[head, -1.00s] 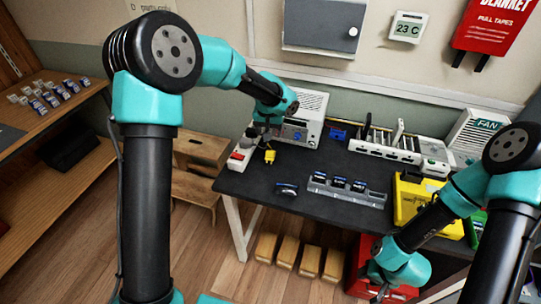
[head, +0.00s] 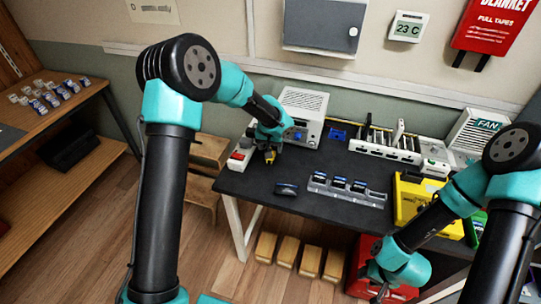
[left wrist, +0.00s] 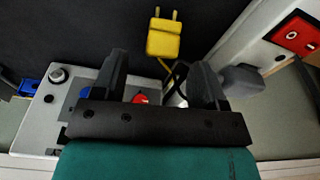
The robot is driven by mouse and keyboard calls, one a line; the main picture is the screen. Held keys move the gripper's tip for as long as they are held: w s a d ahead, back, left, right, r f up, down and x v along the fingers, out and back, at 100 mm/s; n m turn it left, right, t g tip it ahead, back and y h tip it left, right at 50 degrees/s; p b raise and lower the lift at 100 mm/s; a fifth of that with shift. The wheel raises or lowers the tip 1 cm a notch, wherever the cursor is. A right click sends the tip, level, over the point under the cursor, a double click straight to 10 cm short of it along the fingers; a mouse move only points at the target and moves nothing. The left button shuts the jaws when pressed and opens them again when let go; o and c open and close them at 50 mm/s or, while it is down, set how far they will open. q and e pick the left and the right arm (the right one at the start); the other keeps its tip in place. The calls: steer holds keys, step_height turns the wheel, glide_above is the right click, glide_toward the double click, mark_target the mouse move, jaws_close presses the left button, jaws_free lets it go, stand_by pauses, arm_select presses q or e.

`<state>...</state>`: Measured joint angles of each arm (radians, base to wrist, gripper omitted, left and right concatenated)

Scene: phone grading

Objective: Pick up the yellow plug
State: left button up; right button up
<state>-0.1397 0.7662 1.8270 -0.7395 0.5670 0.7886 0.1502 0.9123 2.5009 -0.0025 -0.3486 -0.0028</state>
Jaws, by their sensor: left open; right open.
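The yellow plug (left wrist: 163,40) lies on the dark bench mat in the left wrist view, its two pins pointing to the top of the picture and a yellow cord trailing from its lower end. In the head view the plug (head: 270,155) shows in part, at the left end of the bench under my left gripper. My left gripper (left wrist: 150,75) is open, its two fingers apart with the plug beyond and between their tips; it does not hold the plug. My right gripper (head: 380,292) hangs low at the right in front of the red cabinet, open and empty.
A white power strip with a red switch (head: 238,156) lies beside the plug. A grey box device (head: 305,108) stands just behind it. A phone (head: 287,188) and a grey rack with several phones (head: 347,193) lie to the right. The mat between is clear.

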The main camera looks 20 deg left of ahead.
arm_select(q)
steer(key=f, duration=0.5)
steer(key=shift+w+a, duration=0.1)
steer(key=shift+w, duration=0.2)
steer(key=shift+r, duration=0.1)
steer(key=c, duration=1.1)
steer(key=shift+c, duration=0.2)
steer(key=shift+r, duration=0.55)
step_height(320, 180, up, 3)
steer(key=shift+s+f, duration=0.1)
steer(key=shift+f, duration=0.1)
steer(key=s+d, duration=0.1)
steer(key=s, duration=0.4)
steer(key=s+d+r, duration=0.1)
steer(key=s+d, duration=0.1)
steer(key=s, duration=0.3)
steer(key=s+d, duration=0.1)
steer(key=s, duration=0.4)
steer(key=shift+s+d+r, duration=0.1)
steer(key=shift+d+r, duration=0.05)
steer(key=shift+d, duration=0.05)
